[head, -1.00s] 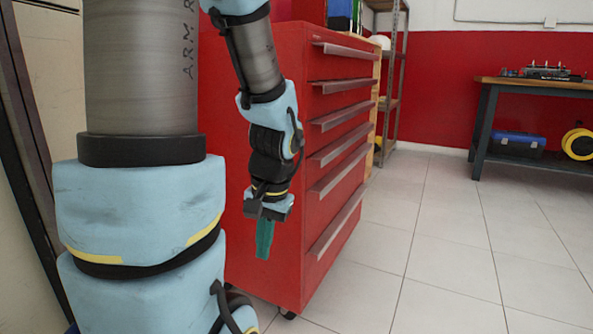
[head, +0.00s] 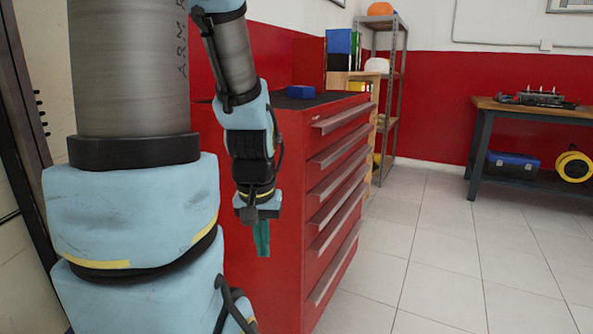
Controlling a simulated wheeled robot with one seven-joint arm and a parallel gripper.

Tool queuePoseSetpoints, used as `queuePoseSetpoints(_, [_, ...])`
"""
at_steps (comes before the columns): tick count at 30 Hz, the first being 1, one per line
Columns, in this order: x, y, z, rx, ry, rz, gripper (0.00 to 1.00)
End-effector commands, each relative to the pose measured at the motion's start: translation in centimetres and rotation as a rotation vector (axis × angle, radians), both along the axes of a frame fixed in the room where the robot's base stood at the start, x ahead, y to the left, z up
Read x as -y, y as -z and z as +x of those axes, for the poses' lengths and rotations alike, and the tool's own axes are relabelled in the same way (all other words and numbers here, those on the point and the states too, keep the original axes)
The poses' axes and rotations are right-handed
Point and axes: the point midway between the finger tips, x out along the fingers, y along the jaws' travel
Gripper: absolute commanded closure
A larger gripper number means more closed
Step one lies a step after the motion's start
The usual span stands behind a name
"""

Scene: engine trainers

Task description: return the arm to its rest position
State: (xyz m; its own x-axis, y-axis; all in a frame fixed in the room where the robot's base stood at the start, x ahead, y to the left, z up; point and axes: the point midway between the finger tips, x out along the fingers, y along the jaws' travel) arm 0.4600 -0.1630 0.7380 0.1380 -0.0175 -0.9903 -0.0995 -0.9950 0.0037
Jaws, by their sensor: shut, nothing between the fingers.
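My arm fills the left of the head view, with a thick upright part in front and a thinner forearm (head: 235,60) hanging down behind it. My gripper (head: 262,252) is at the forearm's lower end, with green fingers pointing down. The fingers are together with nothing between them. The gripper hangs in front of the side of the red tool cabinet (head: 285,290); I cannot tell the gap between them.
The cabinet has several drawers, all shut, and a small blue object (head: 300,92) on top. A shelf rack (head: 398,90) stands behind it. A workbench (head: 535,110) is at the far right. The tiled floor (head: 440,260) between is clear.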

Motion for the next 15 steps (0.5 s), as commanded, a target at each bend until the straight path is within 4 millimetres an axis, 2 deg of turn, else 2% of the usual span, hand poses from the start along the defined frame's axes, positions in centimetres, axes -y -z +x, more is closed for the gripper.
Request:
queuePoseSetpoints(1, [0.0, -3.3, 0.0, 0.0, 0.0, 0.0, 1.0])
queuePoseSetpoints(12, [0.0, -14.8, 0.0, 0.0, 0.0, 0.0, 1.0])
queuePoseSetpoints(15, [0.0, -17.3, 0.0, 0.0, 0.0, 0.0, 1.0])
